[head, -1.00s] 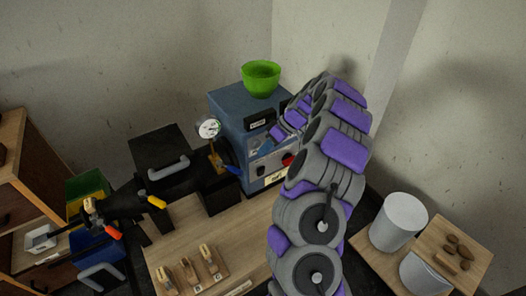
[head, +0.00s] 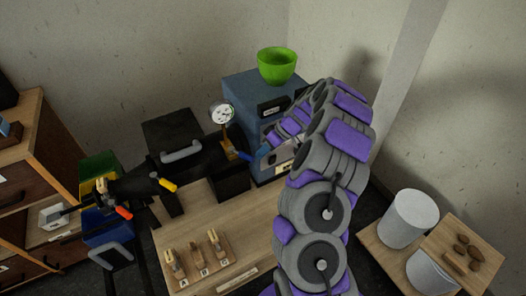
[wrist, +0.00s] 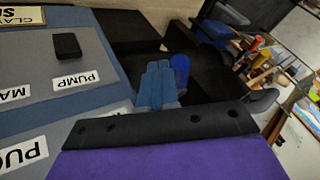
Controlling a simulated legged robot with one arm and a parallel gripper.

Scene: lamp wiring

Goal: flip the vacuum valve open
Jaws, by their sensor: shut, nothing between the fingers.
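The vacuum valve has a blue lever (head: 246,156) on a brass-coloured body (head: 229,148) below a round white gauge (head: 222,114), beside the black chamber. In the wrist view a dark blue rounded lever end (wrist: 181,66) stands just right of my fingertips. My gripper (head: 264,149) has light blue fingers and reaches in front of the blue cabinet, just right of the lever. In the wrist view my gripper (wrist: 160,68) is shut and empty, its fingers side by side. I cannot tell whether the fingers touch the lever.
The blue pump cabinet (head: 247,92) carries a green bowl (head: 276,66); its labelled panel is close to my gripper. A black box with a grey handle (head: 181,151) stands left. Clamps with orange and yellow tips (head: 168,185) sit front left. A wooden bench (head: 205,232) lies below.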

